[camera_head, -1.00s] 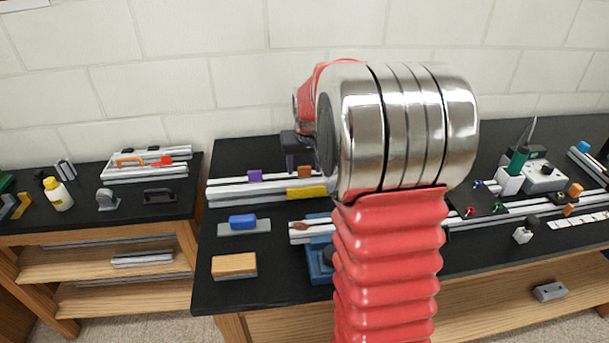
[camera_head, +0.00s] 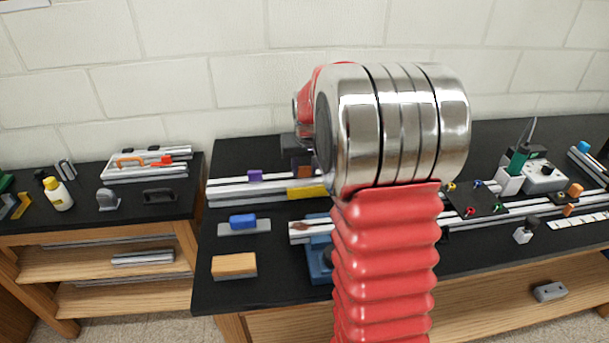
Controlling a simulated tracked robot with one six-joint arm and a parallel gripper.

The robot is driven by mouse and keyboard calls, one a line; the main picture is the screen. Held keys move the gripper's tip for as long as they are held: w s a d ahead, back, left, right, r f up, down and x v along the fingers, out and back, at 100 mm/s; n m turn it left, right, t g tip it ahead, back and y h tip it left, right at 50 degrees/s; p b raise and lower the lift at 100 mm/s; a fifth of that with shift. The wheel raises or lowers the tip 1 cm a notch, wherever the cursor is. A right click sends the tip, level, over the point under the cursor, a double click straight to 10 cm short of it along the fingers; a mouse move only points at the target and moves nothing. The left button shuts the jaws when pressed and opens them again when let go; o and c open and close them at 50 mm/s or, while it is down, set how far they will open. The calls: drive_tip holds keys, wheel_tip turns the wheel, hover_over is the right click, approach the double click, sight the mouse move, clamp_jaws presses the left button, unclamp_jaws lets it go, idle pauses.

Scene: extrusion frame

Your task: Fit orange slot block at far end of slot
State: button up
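A small brown-orange block (camera_head: 303,172) stands at the back silver slotted extrusion (camera_head: 225,191), just under my gripper and partly shaded. I take it for the orange slot block, but cannot tell whether it is seated in the slot. A purple block (camera_head: 255,175) sits on the same extrusion to its left, and a yellow piece (camera_head: 306,192) is on its front. My gripper (camera_head: 297,146) shows only as a dark part left of the wrist. My arm hides the rest, and whether the fingers touch the block or are open cannot be seen.
A blue block (camera_head: 242,221) on a grey base and a tan-orange block (camera_head: 234,265) lie in front. A second rail (camera_head: 300,232) runs behind my arm over a blue fixture (camera_head: 319,262). Orange blocks (camera_head: 575,189) and a soldering station (camera_head: 543,176) are at right.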

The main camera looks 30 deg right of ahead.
sight(305, 167)
drive_tip(key=c, duration=0.6)
wheel_tip(305, 167, up, 9)
drive_tip(key=shift+r, duration=0.5)
drive_tip(key=shift+s, duration=0.1)
idle(0.7)
